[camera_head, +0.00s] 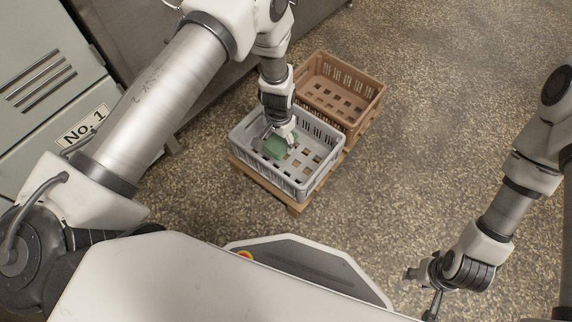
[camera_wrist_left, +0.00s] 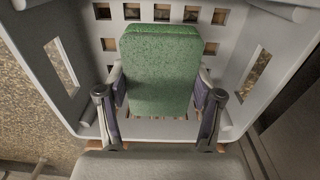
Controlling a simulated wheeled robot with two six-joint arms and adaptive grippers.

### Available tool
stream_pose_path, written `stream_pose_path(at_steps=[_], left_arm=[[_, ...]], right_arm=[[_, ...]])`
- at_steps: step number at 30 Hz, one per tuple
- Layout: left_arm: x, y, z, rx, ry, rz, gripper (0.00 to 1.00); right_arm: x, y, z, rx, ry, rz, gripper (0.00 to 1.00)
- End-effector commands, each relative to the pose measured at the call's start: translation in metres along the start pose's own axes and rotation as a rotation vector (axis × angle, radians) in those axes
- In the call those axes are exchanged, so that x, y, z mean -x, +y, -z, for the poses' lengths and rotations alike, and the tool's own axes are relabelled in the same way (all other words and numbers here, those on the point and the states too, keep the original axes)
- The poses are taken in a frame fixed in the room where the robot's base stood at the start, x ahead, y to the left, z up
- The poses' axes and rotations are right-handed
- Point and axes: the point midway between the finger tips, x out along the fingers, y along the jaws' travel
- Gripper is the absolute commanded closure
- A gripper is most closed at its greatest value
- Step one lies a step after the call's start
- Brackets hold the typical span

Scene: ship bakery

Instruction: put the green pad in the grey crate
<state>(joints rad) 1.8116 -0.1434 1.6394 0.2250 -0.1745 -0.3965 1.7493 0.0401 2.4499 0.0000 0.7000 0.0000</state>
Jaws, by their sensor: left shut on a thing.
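The green pad (camera_head: 275,147) is held by my left gripper (camera_head: 282,137) inside the outline of the grey crate (camera_head: 304,190). In the left wrist view the pad (camera_wrist_left: 160,70) is a thick speckled green block between both fingers of my left gripper (camera_wrist_left: 160,106), with the slotted crate floor and walls (camera_wrist_left: 30,40) around it. Whether the pad touches the crate floor I cannot tell. My right gripper (camera_head: 431,285) is at the lower right of the head view, away from the crates; its fingers look spread and empty.
A brown crate (camera_head: 372,97) stands directly behind the grey one, both on a wooden pallet (camera_head: 297,208). A grey-green cabinet with a "No. 1" label (camera_head: 85,125) is at the left. The speckled floor to the right is clear.

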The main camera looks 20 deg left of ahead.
Motion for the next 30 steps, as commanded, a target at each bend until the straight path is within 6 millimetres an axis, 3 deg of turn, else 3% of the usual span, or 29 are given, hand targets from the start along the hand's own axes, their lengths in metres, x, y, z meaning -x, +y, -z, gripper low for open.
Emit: stream_pose_path(at_steps=[6,15,27,28,29,30], left_arm=[[-0.049,0.0,-0.001,-0.002,-0.001,-0.001,0.67],[-0.099,0.0,-0.001,-0.001,-0.002,-0.001,0.67],[-0.103,-0.001,0.0,-0.001,0.0,0.0,0.67],[-0.102,-0.001,0.0,-0.001,0.0,0.0,0.24],[-0.102,-0.001,0.0,-0.001,0.0,0.0,0.13],[-0.102,-0.001,0.0,-0.001,0.0,0.0,0.09]], right_arm=[[-0.031,0.0,0.0,0.0,0.001,0.0,0.61],[-0.061,0.001,0.002,-0.005,0.004,0.0,0.61],[-0.062,0.001,0.002,-0.006,0.005,-0.001,0.61],[-0.061,0.001,0.002,-0.006,0.005,-0.001,0.61],[-0.06,0.001,0.002,-0.006,0.005,-0.001,0.61],[-0.06,0.001,0.002,-0.006,0.005,-0.001,0.61]])
